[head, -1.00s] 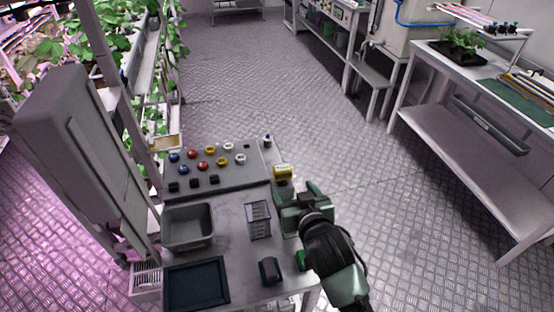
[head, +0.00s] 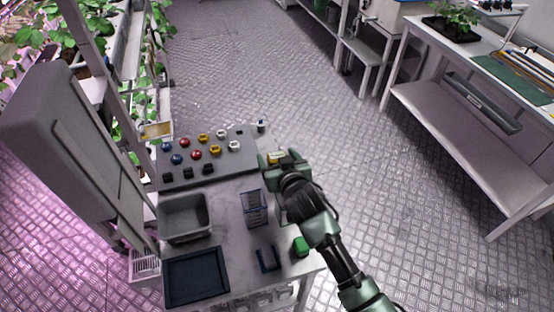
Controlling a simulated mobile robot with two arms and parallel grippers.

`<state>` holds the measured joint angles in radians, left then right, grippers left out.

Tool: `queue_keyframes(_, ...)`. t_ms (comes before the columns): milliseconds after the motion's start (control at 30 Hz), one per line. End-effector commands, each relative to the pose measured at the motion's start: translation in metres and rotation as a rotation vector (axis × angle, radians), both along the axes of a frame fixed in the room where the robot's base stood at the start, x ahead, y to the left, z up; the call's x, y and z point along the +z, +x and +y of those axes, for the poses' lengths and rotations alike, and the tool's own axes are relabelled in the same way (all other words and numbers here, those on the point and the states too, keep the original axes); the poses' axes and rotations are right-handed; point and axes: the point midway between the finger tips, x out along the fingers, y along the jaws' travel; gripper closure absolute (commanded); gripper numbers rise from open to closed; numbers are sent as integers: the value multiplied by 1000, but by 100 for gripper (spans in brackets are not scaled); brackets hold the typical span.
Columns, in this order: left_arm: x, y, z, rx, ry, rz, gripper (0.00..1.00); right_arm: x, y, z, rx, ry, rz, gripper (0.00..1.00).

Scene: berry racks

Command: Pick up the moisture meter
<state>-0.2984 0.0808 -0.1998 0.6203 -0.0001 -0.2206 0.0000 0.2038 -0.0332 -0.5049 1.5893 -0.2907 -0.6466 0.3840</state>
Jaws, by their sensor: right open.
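A small yellow object (head: 277,156), which looks like the moisture meter, sits at the right edge of the bench, beside the dark panel. My right gripper (head: 274,160) is open at this yellow object, with its fingers close about it. The gripper and wrist hide part of it, and I cannot tell whether the fingers touch it. My left gripper is not in view.
The bench holds a panel with coloured knobs (head: 240,162), a grey bin (head: 184,238), a dark blue tray (head: 222,287), a clear rack (head: 255,208), a dark U-shaped item (head: 266,262) and a green item (head: 301,247). The floor to the right is open.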

Motion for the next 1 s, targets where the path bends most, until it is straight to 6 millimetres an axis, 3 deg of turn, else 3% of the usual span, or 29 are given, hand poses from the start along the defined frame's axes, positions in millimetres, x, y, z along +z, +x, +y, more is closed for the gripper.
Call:
queue_keyframes(233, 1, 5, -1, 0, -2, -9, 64, -1, 1, 1, 0, 0, 1, 27)
queue_keyframes(267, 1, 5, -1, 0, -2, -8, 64, -1, 1, 1, 0, 0, 1, 33)
queue_keyframes(500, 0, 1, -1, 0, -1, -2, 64, -1, 1, 0, 0, 0, 1, 97)
queue_keyframes(767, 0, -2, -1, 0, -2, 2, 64, 1, 2, 1, 0, 0, -1, 100)
queue_keyframes(1000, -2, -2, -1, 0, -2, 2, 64, 20, 2, 1, 0, 2, -5, 100)
